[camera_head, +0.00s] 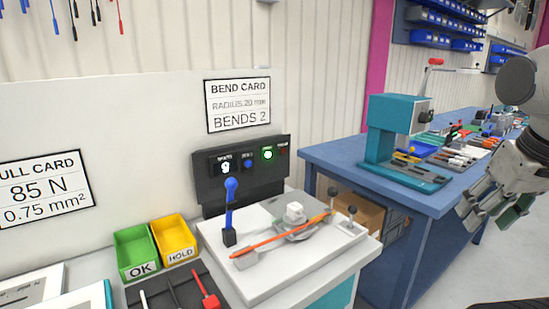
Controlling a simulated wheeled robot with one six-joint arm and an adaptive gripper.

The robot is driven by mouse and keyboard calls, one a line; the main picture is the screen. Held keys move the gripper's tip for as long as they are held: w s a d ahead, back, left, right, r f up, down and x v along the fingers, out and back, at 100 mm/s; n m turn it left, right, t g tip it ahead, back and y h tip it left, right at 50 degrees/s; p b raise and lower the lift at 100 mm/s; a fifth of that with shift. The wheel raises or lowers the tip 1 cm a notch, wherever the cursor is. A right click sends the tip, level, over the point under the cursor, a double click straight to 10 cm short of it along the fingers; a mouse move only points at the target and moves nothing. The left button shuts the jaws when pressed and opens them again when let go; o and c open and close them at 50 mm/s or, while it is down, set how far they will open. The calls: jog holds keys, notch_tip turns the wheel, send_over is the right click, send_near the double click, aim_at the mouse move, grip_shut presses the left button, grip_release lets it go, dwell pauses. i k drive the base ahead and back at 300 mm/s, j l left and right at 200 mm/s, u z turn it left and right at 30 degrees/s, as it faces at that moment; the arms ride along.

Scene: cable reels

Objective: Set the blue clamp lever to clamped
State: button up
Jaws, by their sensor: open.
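The blue clamp lever (230,209) stands nearly upright on a small black base at the left of a white bench fixture (258,289). Its rounded blue knob is at the top. An orange cable (284,236) lies across the fixture, to the right of the lever, over a grey plate and a small white block. My gripper (497,215) is at the right edge of the view, far from the lever, in front of the blue workbench. Its fingers are apart and nothing shows between them. Part of my arm is cut off by the frame.
A dark control box (210,187) with a lit green button stands behind the fixture. A green OK bin (135,240) and a yellow HOLD bin (175,232) sit to the left. A teal machine (390,130) stands on the blue workbench (335,160). Two dark-knobbed posts rise at the fixture's right.

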aim_at(231, 184)
jog(key=j+u, duration=0.15)
jog(key=u, duration=0.25)
jog(key=i+j+u, duration=0.1)
jog(key=u, duration=0.35)
